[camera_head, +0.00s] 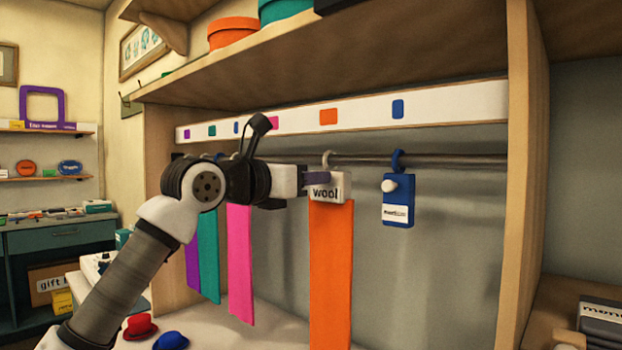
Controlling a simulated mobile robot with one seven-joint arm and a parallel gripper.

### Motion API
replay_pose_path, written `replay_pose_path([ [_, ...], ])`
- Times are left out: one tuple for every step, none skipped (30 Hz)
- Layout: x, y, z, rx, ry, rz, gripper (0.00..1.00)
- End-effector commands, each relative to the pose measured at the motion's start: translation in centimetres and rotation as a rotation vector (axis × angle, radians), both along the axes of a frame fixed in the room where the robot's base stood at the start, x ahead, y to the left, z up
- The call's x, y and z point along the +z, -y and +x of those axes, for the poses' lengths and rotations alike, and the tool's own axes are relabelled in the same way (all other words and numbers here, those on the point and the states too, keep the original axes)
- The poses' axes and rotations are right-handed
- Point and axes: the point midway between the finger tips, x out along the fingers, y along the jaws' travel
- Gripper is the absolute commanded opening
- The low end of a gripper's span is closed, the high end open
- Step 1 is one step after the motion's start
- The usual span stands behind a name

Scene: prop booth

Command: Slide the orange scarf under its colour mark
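The orange scarf (331,270) hangs from the rail (450,159) by a hook and a white holder (336,188) marked "wool". The orange colour mark (328,117) is on the white strip above, and in this view the scarf's hook is almost straight below it. My gripper (318,180) reaches in from the left, with a grey finger at the upper left of the white holder. The other finger is hidden, so I cannot tell whether it grips the holder.
Pink (239,262), teal (208,255) and purple (192,262) scarves hang left of the orange one, behind my arm. A blue block (398,203) with a white knob hangs on the rail to the right, with a gap between. A wooden upright (522,190) bounds the right side.

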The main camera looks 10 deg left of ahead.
Motion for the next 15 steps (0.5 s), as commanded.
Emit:
replay_pose_path([
  [-0.2, -0.6, -0.7, 0.003, 0.001, 0.000, 0.38],
  [-0.2, -1.0, -1.2, 0.003, 0.002, 0.000, 0.38],
  [-0.2, -1.5, -1.9, 0.003, 0.002, 0.000, 0.38],
  [-0.2, -1.9, -2.4, 0.004, 0.002, -0.001, 0.38],
  [-0.3, -2.3, -3.0, 0.004, 0.002, -0.001, 0.38],
  [-0.2, -2.9, -3.8, 0.003, 0.003, -0.001, 0.38],
  [-0.2, -3.3, -4.4, 0.004, 0.003, 0.000, 0.38],
  [-0.2, -3.7, -4.9, 0.003, 0.003, 0.000, 0.38],
  [-0.2, -4.2, -5.7, 0.003, 0.004, 0.000, 0.38],
  [-0.2, -4.6, -6.2, 0.004, 0.003, 0.000, 0.38],
  [-0.2, -5.0, -6.7, 0.002, 0.001, 0.000, 0.38],
  [-0.1, -5.4, -7.4, 0.003, 0.002, -0.002, 0.38],
  [-0.1, -5.8, -7.8, 0.003, 0.002, -0.002, 0.38],
  [-0.2, -6.0, -8.2, 0.002, 0.002, -0.001, 0.38],
  [-0.1, -6.4, -8.7, 0.001, 0.001, -0.001, 0.38],
])
